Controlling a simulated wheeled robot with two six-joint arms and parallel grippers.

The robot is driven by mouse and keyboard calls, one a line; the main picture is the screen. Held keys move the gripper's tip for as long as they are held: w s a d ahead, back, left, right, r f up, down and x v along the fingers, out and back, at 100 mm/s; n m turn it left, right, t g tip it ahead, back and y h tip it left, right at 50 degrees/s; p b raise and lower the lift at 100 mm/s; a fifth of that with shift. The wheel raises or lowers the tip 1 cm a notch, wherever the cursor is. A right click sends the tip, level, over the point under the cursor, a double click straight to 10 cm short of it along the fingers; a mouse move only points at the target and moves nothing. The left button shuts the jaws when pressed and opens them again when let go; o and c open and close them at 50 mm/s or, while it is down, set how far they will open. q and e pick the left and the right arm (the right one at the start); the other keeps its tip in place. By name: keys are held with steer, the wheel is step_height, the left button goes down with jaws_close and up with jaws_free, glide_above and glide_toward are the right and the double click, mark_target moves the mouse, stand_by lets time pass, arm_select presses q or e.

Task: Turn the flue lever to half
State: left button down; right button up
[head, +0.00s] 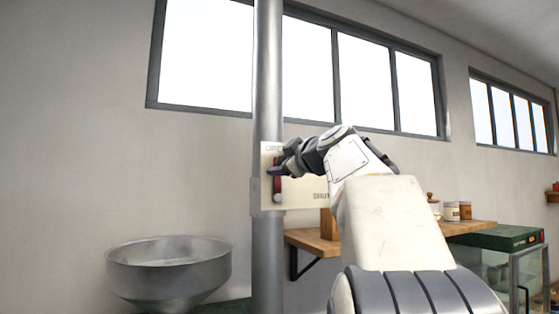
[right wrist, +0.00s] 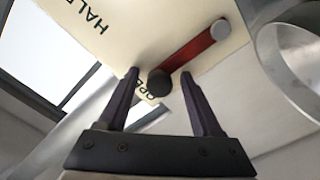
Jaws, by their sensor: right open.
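The flue lever is a red bar (head: 277,187) on a cream plate (head: 300,196) fixed at the steel flue pipe. In the right wrist view the red lever (right wrist: 195,50) runs from a grey round pivot (right wrist: 221,29) to a black knob (right wrist: 159,82). The knob end lies by a partly hidden word that seems to read OPEN; HALF is printed farther along the plate. My right gripper (head: 276,172) is at the lever's upper end. In the wrist view its open fingers (right wrist: 160,73) appear on both sides of the knob, without visible contact. My left gripper is out of view.
The vertical steel pipe (head: 268,90) stands beside the plate. A wide metal bowl (head: 170,272) is at lower left. A wooden shelf (head: 312,241) with jars (head: 458,211) is behind my right arm. A green-topped glass case (head: 505,238) stands at right.

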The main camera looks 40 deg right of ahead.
jaws_close()
steer(key=shift+d+f, duration=0.1)
stand_by(1.2)
